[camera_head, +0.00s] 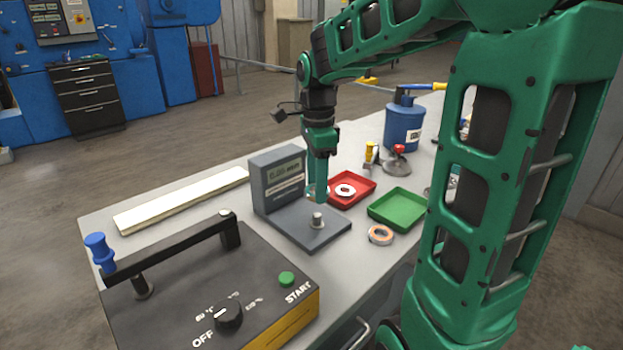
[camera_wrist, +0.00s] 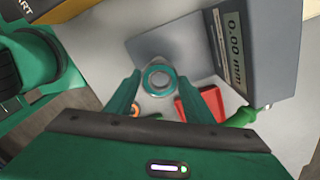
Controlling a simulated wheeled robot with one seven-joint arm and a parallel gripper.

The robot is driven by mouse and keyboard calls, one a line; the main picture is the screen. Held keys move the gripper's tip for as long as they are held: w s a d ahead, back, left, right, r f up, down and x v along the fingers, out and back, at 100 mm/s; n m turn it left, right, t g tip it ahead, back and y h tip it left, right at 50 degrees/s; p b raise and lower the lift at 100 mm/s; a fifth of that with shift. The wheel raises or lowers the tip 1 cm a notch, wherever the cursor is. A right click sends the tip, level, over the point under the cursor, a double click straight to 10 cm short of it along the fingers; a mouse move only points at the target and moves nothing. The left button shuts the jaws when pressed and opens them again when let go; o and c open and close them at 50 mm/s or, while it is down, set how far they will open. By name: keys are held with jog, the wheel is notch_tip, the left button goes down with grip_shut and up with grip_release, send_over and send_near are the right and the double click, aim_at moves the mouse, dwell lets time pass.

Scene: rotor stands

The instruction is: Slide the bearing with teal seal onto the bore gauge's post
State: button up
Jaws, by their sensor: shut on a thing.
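My gripper (camera_head: 317,194) is shut on the bearing with teal seal (camera_wrist: 146,76), a pale metal ring with a teal band, held between the two fingertips in the wrist view. In the head view the bearing (camera_head: 311,190) is small and partly hidden by the fingers. The bore gauge (camera_head: 279,178) is a grey upright block with a display and a flat grey base. Its short metal post (camera_head: 317,220) stands on the base, just below my fingertips in the head view. The bearing appears above the post and apart from it. In the wrist view a round grey end shows inside the ring.
A red tray (camera_head: 365,200) holds a white-looking ring (camera_head: 345,190). A green tray (camera_head: 398,222) looks empty. A bearing with an orange seal (camera_head: 381,235) lies on the bench. A black heater box (camera_head: 205,300) stands in front, and a blue canister (camera_head: 404,128) behind.

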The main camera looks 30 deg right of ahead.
aim_at(317, 215)
jog(key=shift+f, duration=1.95)
jog(key=shift+s, duration=0.1)
jog(key=shift+f, duration=2.3)
dwell(0.4)
jog(key=o, duration=1.6)
jog(key=shift+c, duration=0.2)
jog(key=shift+r, duration=0.1)
jog(key=shift+r, duration=4.4)
